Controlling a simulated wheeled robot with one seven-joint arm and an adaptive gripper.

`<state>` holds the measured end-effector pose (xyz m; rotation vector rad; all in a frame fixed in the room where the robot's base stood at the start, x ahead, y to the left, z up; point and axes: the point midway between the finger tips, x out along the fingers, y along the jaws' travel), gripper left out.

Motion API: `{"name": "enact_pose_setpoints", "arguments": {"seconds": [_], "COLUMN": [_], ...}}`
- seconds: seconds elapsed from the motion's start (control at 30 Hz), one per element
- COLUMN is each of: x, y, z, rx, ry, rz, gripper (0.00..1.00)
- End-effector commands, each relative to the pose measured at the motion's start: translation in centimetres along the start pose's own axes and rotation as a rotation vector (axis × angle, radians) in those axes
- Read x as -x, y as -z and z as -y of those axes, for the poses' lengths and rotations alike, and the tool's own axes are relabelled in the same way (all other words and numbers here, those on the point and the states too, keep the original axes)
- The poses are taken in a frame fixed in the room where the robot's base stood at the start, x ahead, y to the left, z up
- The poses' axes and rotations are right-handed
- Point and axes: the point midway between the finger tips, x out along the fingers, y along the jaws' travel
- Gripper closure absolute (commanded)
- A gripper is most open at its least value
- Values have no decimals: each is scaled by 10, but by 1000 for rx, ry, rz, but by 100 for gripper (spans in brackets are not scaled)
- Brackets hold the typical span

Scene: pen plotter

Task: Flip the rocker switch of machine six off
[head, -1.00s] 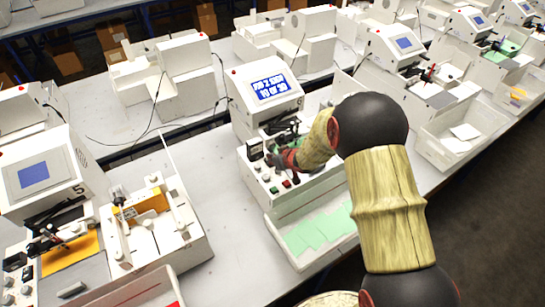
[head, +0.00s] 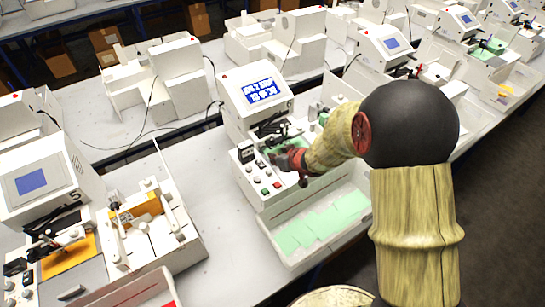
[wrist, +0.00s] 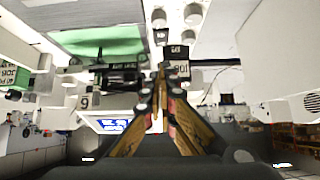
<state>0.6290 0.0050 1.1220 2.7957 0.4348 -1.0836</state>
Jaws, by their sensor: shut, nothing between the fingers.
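Machine six (head: 232,95) is the white plotter in the middle of the head view, with a lit blue screen (head: 262,90) and a front panel of knobs and buttons. A "6" label (wrist: 86,101) shows in the wrist view, which looks upside down. My gripper (head: 280,160) is over this panel; in the wrist view its fingertips (wrist: 160,78) are together and empty, close to a black box with white characters (wrist: 180,68). A small black part (wrist: 160,37) lies just beyond. I cannot tell for sure which part is the rocker switch or its position; my gripper hides some of the panel.
A green button (head: 265,191) and a red button (head: 277,184) sit on the panel. A white tray with green sheets (head: 318,228) is in front. Machine five (head: 40,180) stands at left, with bare table (head: 215,200) between them. More machines stand behind and at right.

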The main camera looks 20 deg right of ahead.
Motion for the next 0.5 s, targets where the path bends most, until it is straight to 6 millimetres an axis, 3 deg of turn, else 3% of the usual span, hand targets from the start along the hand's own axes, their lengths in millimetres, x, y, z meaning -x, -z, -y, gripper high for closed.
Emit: {"name": "enact_pose_setpoints", "arguments": {"seconds": [0.5], "x": [0], "y": [10], "z": [2], "rx": [-4], "ry": [8], "rz": [-86], "gripper": [100]}}
